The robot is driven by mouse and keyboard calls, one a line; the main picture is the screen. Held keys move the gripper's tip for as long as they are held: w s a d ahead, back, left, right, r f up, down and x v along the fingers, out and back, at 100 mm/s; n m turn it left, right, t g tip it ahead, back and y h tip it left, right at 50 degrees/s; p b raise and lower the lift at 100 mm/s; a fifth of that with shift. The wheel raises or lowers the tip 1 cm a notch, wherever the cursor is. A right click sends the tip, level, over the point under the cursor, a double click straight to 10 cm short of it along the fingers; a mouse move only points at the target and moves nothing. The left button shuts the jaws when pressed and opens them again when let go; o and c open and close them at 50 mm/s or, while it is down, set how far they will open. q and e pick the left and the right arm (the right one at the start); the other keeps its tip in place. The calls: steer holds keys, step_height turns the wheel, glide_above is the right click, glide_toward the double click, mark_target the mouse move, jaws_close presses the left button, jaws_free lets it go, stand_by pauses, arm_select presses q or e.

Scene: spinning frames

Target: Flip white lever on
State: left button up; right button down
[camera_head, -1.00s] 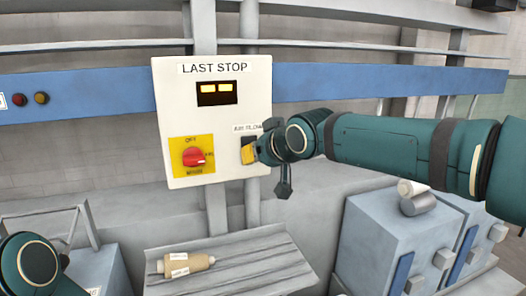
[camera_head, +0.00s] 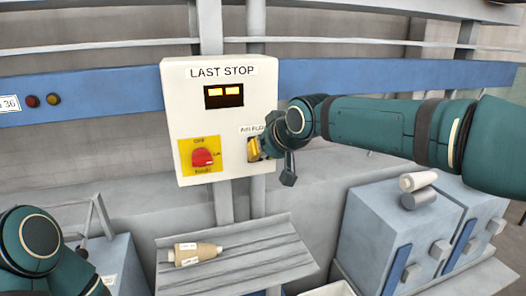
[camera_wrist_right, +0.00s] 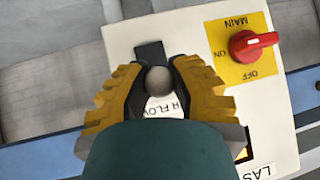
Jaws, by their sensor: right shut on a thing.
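A white control box (camera_head: 238,145) marked "LAST STOP" hangs on posts ahead of me. At its right side, under an "AIR FLOW" label, is the lever. Its pale round knob (camera_wrist_right: 158,80) shows in the right wrist view, beside a dark slot plate (camera_wrist_right: 151,53). My right gripper (camera_head: 254,149) is at the box, its yellow fingers closed on either side of the knob, as the right wrist view (camera_wrist_right: 158,82) also shows. The lever's stem is hidden. My left gripper is out of view; only part of that arm shows at lower left.
A red rotary knob (camera_head: 202,158) on a yellow plate sits left of the lever. A lit display (camera_head: 224,95) is above. A slatted shelf (camera_head: 275,248) with a tan spool (camera_head: 196,254) is below. Blue-grey cabinets (camera_head: 375,231) stand at lower right.

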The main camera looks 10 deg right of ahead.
steer(key=c, duration=0.7)
jaws_free()
steer(key=shift+r, duration=0.1)
steer(key=shift+c, duration=0.2)
steer(key=v, duration=1.2)
